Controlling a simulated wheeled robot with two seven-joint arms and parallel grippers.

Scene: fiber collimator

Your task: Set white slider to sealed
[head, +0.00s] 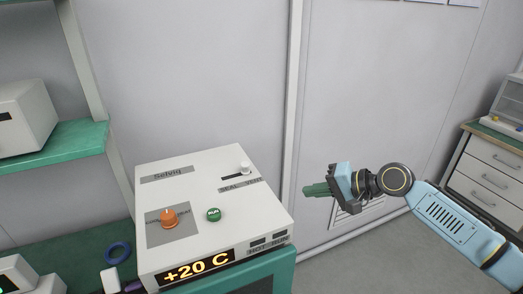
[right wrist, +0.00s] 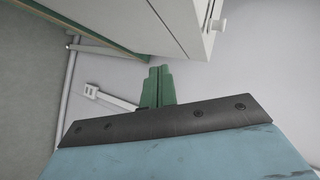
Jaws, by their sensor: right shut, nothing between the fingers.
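The white slider (head: 244,167) is a small white knob at the back right of the white device's top panel, above the "SEAL" and "VENT" labels. It sits toward the right, "VENT" end of its dark slot. The fingers (right wrist: 158,72) are together and hold nothing. My left gripper is not in view.
Drawers (head: 497,178) stand far right. Air around my right gripper is clear.

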